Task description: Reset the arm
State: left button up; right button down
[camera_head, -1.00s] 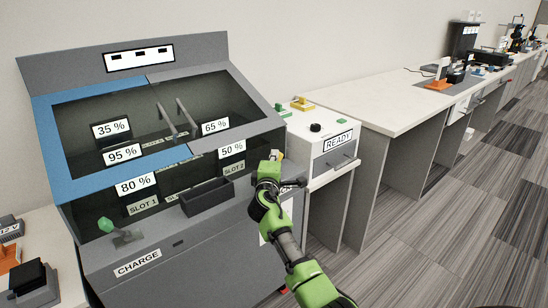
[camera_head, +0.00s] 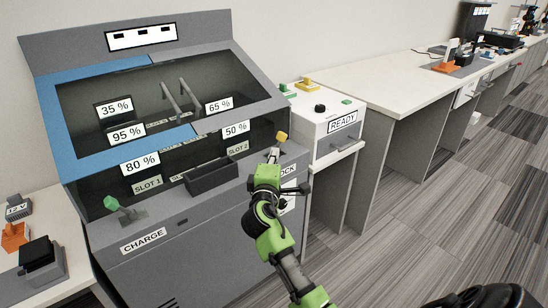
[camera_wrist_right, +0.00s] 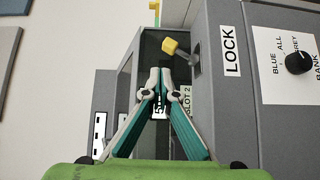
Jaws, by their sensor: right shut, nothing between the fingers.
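My right gripper (camera_head: 273,158) is at the front right of the grey charging cabinet (camera_head: 170,250), partly hidden behind my green wrist in the head view. In the right wrist view its two fingers (camera_wrist_right: 160,72) meet at their tips, shut and empty. A lever with a yellow knob (camera_head: 281,136) stands just beyond it; the knob also shows in the wrist view (camera_wrist_right: 169,46), apart from the fingertips, beside the LOCK label (camera_wrist_right: 230,51). My left gripper is not in view.
A green-knobbed lever (camera_head: 111,203) and a dark tray (camera_head: 212,178) are on the cabinet front. A white READY box (camera_head: 325,130) stands to the right. A rotary knob (camera_wrist_right: 299,62) is near LOCK. Open floor (camera_head: 420,225) lies at the right.

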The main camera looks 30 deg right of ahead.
jog(key=shift+s+a, duration=0.25)
jog(key=shift+s, duration=0.1)
dwell(0.3)
